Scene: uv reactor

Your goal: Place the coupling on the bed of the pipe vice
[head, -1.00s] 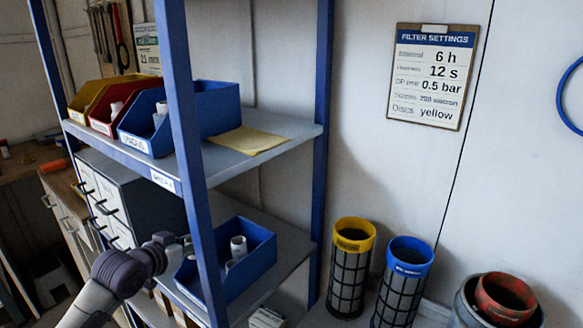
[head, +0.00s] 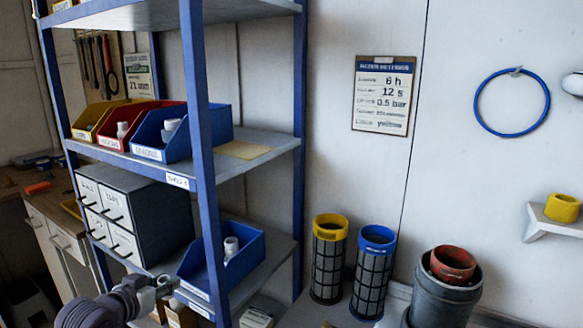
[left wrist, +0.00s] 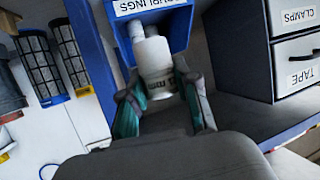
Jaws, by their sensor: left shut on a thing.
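A white coupling (left wrist: 153,58) is held between the teal fingers of my left gripper (left wrist: 156,88) in the left wrist view. My left gripper also shows in the head view (head: 168,284), low at the left, just in front of the blue couplings bin (head: 198,266). The coupling in its fingers cannot be made out there. The bin's label shows upside down in the left wrist view (left wrist: 150,8), and another white piece (left wrist: 136,32) shows at the bin beyond the held coupling. The pipe vice and my right gripper are not in view.
Blue shelf posts (head: 197,150) stand close to my left arm. A grey drawer cabinet (head: 150,215) is left of the bin. Yellow-topped (head: 329,265) and blue-topped (head: 374,275) filter cylinders and a grey pot (head: 443,295) stand to the right.

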